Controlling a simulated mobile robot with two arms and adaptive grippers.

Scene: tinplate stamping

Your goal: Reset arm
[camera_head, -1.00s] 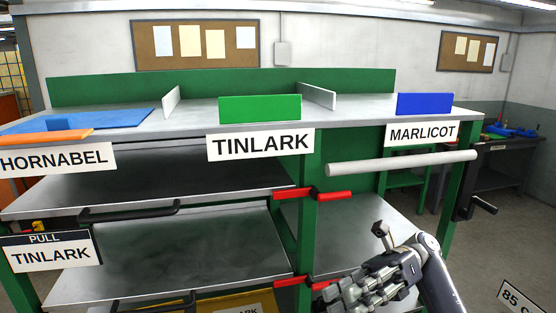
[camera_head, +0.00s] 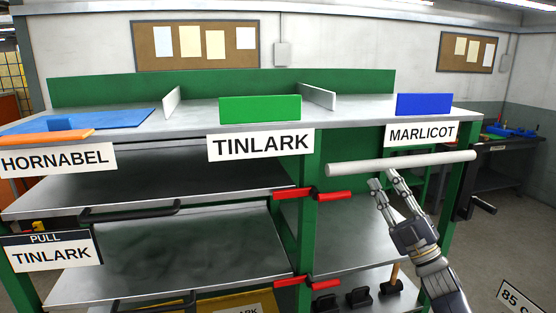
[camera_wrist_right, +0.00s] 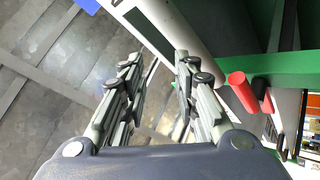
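My right gripper (camera_head: 384,180) is raised in front of the bench's right side, its fingertips just below the long white bar (camera_head: 400,163). Its fingers point up and stand apart with nothing between them. In the right wrist view the same gripper (camera_wrist_right: 158,70) shows a clear gap between its two fingers, with floor visible through it. My left gripper is in neither view.
The green-framed bench (camera_head: 200,122) carries TINLARK (camera_head: 262,144), MARLICOT (camera_head: 422,134) and HORNABEL (camera_head: 57,159) signs. Red handles (camera_head: 313,194) stick out left of my right arm; one also shows in the wrist view (camera_wrist_right: 243,92). Several black holders (camera_head: 358,298) sit on the low shelf.

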